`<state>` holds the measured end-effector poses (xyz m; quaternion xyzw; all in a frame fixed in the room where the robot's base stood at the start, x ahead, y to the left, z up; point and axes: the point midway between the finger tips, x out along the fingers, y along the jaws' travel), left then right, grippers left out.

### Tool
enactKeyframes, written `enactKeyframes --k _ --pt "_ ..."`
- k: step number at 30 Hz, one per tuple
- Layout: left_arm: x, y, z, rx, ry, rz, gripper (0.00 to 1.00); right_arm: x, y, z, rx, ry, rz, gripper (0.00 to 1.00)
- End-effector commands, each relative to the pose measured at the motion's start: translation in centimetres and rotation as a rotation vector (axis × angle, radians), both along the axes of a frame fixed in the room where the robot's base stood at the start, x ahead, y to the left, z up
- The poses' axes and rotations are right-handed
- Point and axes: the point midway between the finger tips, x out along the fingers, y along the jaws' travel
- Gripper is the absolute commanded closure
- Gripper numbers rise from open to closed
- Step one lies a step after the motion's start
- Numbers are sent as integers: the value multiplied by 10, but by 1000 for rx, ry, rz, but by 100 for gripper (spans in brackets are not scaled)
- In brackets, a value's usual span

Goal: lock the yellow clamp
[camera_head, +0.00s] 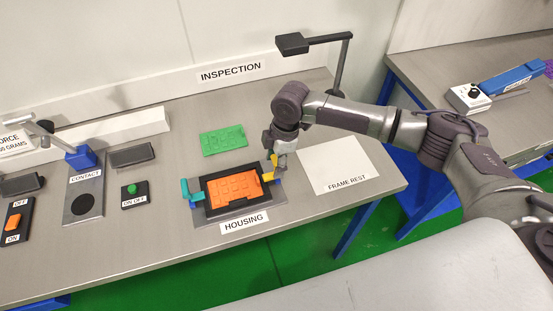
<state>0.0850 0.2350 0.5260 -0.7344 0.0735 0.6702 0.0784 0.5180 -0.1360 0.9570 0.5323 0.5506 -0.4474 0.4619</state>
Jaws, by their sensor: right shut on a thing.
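The yellow clamp (268,177) stands at the right side of the dark housing fixture (210,210), mostly hidden by my gripper. My right gripper (280,166) comes down from above and is shut on the clamp. The fixture holds an orange part (234,188) in a black frame. A teal clamp (188,193) stands at the fixture's left side. I cannot tell from this view whether the yellow clamp is locked. My left gripper is not in view.
A green plate (223,140) lies behind the fixture. The white frame rest sheet (325,150) is bare on the right. A lamp-like stand (343,60) rises behind my arm. A contact station (83,185) and switch boxes (134,194) stand to the left.

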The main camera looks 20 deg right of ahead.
Motion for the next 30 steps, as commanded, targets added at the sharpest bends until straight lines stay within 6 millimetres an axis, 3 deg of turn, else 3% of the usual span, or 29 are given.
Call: enactKeyframes --k 1,5,17,20,30 --pt "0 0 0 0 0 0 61 0 0 0 -1 0 1 43" --pt "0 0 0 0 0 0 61 0 0 0 -1 0 1 22" --pt "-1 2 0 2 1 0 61 0 -1 5 1 -1 1 21" --pt "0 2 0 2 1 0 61 1 -3 18 1 -4 0 21" --pt "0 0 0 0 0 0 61 1 -16 87 0 -4 0 21"
